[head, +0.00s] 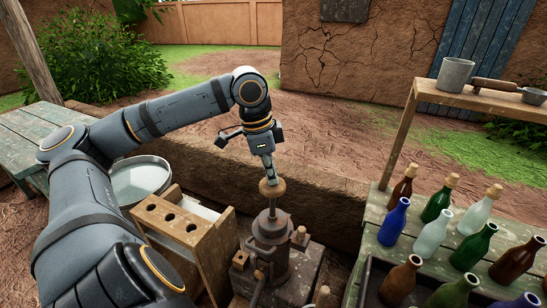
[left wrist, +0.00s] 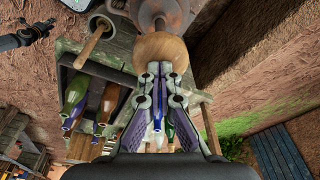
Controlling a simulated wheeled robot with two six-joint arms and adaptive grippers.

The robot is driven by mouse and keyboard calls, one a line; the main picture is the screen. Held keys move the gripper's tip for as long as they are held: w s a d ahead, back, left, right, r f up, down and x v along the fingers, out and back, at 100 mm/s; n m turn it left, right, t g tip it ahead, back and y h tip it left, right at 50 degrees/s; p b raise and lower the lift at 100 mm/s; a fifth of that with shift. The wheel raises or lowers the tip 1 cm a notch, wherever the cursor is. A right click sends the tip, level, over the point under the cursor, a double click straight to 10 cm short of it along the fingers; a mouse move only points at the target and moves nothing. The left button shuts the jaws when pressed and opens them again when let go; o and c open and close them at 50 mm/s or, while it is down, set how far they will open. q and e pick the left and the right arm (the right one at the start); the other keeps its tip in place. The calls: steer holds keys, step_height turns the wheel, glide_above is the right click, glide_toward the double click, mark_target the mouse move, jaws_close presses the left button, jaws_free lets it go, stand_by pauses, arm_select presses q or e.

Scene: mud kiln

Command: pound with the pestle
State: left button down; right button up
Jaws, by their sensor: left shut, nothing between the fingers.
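The pestle has a round wooden knob (head: 272,188) on a thin metal rod, which goes down into a dark metal cylinder (head: 270,236) on a block. My left gripper (head: 268,177) points down with its tips at the top of the knob. In the left wrist view the shut fingers (left wrist: 160,70) end at the knob (left wrist: 161,50), with nothing between them. I cannot tell whether they press on it. At the upper left of that view, a small dark jointed shape (left wrist: 36,33) looks like my right gripper; its jaws are unclear.
A wooden rack (head: 180,228) with round holes stands just left of the cylinder. A round pale basin (head: 138,180) is behind it. Several corked bottles (head: 437,203) stand at the right, below a shelf with a metal mug (head: 455,74). A low mud wall (head: 310,190) runs behind.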

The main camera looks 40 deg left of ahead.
arm_select(q)
step_height(320, 180, down, 7)
steer(key=b, duration=0.6)
step_height(320, 180, up, 20)
steer(key=p, duration=1.9)
steer(key=shift+p, duration=0.4)
steer(key=shift+f, duration=0.2)
steer(key=shift+r, duration=0.1)
stand_by(1.1)
step_height(320, 180, down, 19)
steer(key=b, duration=1.9)
step_height(320, 180, up, 19)
steer(key=p, duration=1.8)
steer(key=shift+p, duration=0.4)
